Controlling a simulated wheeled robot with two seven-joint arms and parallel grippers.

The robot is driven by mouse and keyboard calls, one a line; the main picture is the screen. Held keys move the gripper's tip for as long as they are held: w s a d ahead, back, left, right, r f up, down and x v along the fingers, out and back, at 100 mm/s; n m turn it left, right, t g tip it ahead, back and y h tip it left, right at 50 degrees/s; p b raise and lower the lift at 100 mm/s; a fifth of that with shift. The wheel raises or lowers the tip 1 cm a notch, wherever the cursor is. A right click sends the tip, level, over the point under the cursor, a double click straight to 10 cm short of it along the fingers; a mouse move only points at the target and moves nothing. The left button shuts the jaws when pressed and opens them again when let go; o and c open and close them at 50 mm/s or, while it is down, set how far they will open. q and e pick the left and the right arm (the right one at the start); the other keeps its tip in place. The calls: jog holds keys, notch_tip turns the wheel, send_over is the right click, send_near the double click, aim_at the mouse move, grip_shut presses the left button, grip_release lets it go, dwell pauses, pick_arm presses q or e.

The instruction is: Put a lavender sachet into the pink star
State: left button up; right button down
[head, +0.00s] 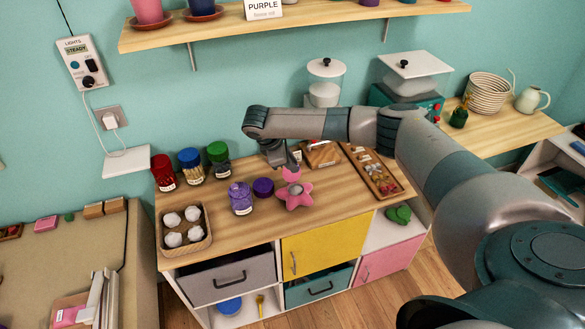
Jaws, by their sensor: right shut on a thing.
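The pink star (305,200) lies on the wooden worktop, right of the middle of the cabinet top, with a greyish-mauve patch at its centre. My right gripper (287,164) reaches in from the right and points down just behind the star. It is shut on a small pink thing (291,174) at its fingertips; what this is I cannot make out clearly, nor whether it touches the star. A jar with purple contents (241,200) stands left of the star, with a round purple lid (263,187) between them. I cannot pick out a lavender sachet for certain. My left gripper is out of view.
A wooden tray (208,240) with several white lumps sits at the front left of the worktop. Several lidded jars (190,167) stand behind it. A long tray of small items (391,190) lies right of the star. A strip of worktop (255,228) in front is bare.

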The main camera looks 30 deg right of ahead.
jog(key=shift+d+f, duration=0.15)
jog(key=shift+d, duration=0.1)
pick_arm(q)
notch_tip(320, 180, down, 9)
jog(key=b, duration=0.9)
pick_arm(e)
notch_tip(320, 180, down, 9)
jog(key=shift+w+r, duration=0.1)
jog(key=shift+w, duration=0.05)
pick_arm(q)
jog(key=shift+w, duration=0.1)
pick_arm(e)
jog(key=c, duration=1.6)
grip_release()
jog(key=shift+c, duration=0.2)
jog(key=shift+a, duration=0.1)
